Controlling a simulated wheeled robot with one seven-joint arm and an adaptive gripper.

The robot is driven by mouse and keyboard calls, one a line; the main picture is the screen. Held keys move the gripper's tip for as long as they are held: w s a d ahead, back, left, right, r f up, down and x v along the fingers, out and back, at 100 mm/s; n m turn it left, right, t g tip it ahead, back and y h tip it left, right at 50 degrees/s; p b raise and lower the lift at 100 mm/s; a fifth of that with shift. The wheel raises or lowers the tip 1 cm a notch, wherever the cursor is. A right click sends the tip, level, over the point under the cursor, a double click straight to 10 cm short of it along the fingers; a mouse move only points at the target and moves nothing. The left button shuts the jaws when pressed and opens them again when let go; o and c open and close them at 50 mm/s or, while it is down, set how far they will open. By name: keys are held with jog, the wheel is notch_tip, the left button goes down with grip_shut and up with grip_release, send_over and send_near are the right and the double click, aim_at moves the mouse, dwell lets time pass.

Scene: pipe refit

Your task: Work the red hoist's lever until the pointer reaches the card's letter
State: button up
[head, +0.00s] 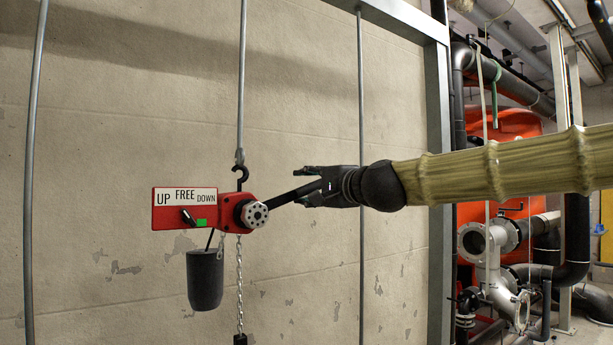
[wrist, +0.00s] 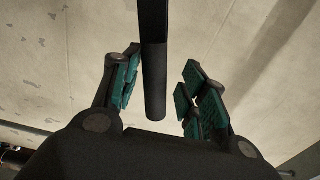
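The red hoist (head: 232,213) hangs by a black hook from a grey rod. Its red plate (head: 160,218) reads UP, FREE, DOWN, and a black selector with a green end (head: 200,223) sits below the words. The hoist's black lever (head: 290,196) points right and slightly up to my gripper (head: 312,184). In the wrist view my gripper (wrist: 163,75) is open, with the lever's dark grip (wrist: 155,85) between its teal finger pads and gaps visible on both sides. I cannot make out a card, its letter or a pointer in either view.
A dark cylindrical weight (head: 205,280) hangs below the plate, beside a chain (head: 239,285). Grey vertical rods (head: 361,130) and a steel frame post (head: 438,150) stand before the pale wall. Pipes and valves (head: 490,250) fill the right side.

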jog(key=shift+m, duration=0.8)
jog(key=f+b, duration=0.3)
jog(key=f, duration=0.1)
jog(key=shift+w+d, duration=0.25)
jog(key=shift+d, duration=0.1)
jog(key=shift+m, duration=0.7)
notch_tip(320, 180, down, 4)
jog(key=b, duration=0.3)
jog(key=shift+f, duration=0.1)
